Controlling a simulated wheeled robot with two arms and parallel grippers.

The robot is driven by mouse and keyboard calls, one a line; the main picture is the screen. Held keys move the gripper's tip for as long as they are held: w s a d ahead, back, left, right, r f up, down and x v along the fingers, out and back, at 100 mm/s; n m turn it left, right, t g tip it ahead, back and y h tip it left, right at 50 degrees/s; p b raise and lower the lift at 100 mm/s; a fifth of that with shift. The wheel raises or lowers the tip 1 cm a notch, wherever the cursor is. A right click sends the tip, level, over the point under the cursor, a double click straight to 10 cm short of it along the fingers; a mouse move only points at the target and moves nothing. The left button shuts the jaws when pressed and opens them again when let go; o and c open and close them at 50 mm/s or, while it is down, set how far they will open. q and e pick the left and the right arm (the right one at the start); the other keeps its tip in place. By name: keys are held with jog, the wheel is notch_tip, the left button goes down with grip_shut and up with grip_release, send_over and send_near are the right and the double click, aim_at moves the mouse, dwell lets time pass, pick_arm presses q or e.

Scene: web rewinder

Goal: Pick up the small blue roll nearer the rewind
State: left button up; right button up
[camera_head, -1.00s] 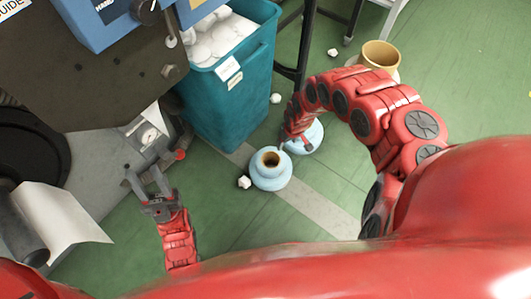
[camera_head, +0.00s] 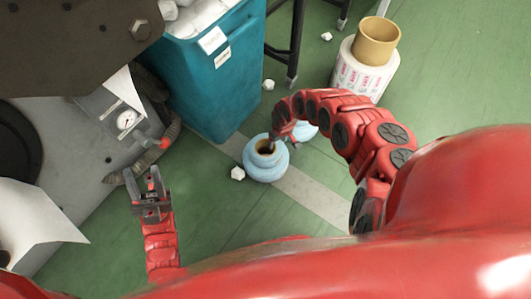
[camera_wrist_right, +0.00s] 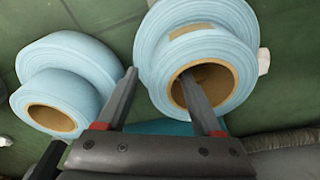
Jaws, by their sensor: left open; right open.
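Two small light-blue rolls stand close together on the green floor. The roll nearer the machine (camera_head: 265,169) has its open brown core facing up; it also shows at right in the right wrist view (camera_wrist_right: 160,38). The other roll (camera_head: 309,131) is largely hidden behind my right arm; it shows at left in the wrist view (camera_wrist_right: 60,75). My right gripper (camera_head: 271,138) is open at the nearer roll. In the wrist view its jaws (camera_wrist_right: 160,72) straddle that roll's wall, one finger over the core opening, the other outside. Contact cannot be told. My left gripper (camera_head: 145,178) is open and empty.
A teal bin (camera_head: 212,85) of white waste stands behind the rolls. The grey machine (camera_head: 85,130) with a gauge is at left. A printed white roll (camera_head: 362,78) with a brown core stands at back right. Crumpled white scraps (camera_head: 238,173) lie on the floor.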

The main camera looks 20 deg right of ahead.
jog(key=f, duration=0.1)
jog(key=f+b, duration=0.1)
jog(key=f, duration=0.1)
jog(key=shift+w+a, duration=0.1)
jog(key=shift+w, duration=0.2)
jog(key=shift+r, duration=0.1)
grip_shut()
dwell(1.0)
